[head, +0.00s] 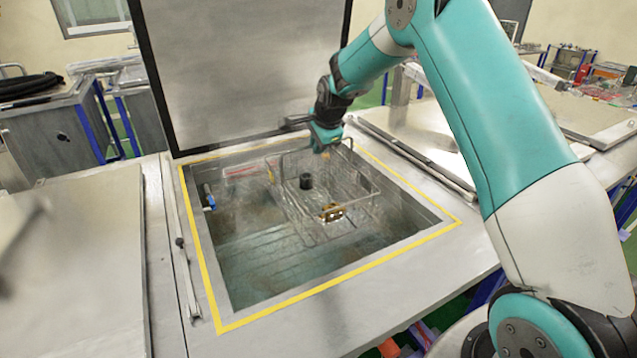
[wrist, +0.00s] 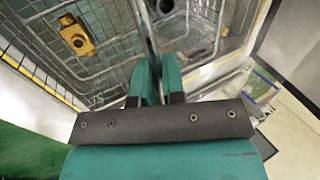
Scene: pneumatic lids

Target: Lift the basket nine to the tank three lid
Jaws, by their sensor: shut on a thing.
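A wire basket (head: 372,193) hangs in the opening of a tank (head: 327,300) rimmed with yellow tape. The basket holds a black cylindrical part (head: 306,181) and a brass-coloured part (head: 332,212). My gripper (head: 325,142) is at the basket's far top edge, shut on its wire rim or handle. In the wrist view, the fingers of my gripper (wrist: 157,82) close on a thin metal bar, with the basket mesh (wrist: 105,62) and the brass part (wrist: 76,38) beyond. The tank's lid (head: 240,70) stands raised behind the opening. No number labels are readable.
A closed lid panel (head: 75,265) lies to the left of the opening, and another flat lid (head: 420,150) lies to the right. A blue-handled fitting (head: 209,197) is on the tank's left inner wall. Grey cabinets (head: 50,125) stand at the back left.

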